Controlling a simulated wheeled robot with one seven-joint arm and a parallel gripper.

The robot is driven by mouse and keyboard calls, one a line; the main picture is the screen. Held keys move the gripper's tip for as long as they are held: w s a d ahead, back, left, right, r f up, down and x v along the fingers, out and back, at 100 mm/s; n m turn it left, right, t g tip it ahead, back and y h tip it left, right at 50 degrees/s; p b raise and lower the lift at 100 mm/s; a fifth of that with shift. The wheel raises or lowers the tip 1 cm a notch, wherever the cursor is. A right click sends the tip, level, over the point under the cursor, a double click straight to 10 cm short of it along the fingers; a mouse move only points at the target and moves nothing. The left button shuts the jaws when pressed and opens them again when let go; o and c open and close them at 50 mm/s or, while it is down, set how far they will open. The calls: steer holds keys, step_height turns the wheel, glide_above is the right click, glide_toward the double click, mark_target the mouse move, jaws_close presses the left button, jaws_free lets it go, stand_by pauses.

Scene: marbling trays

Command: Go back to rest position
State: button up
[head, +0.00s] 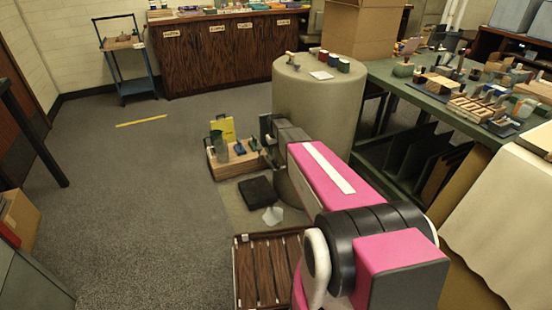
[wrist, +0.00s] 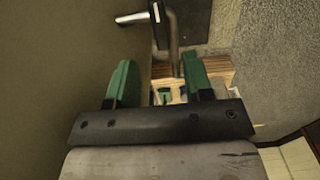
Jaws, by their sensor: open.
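My gripper (wrist: 157,78) is open in the wrist view, its two green fingers apart with nothing held between them. In the head view my pink and grey arm reaches forward from the lower right. The gripper (head: 268,140) is partly hidden there, low in front of the grey round pedestal (head: 318,118) and just right of a wooden crate (head: 240,168) on the floor. The crate holds bottles and small items. In the wrist view, light striped wood (wrist: 218,72) shows beyond the fingers, with a dark panel and a metal rod-like piece above it.
A slatted dark wooden crate (head: 262,270) and a black flat object (head: 258,191) lie close to my arm. A green table (head: 420,95) full of tools stands right. A blue trolley (head: 135,85) stands at the back. The carpet at left is mostly clear.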

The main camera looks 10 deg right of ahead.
steer(key=shift+r, duration=0.9)
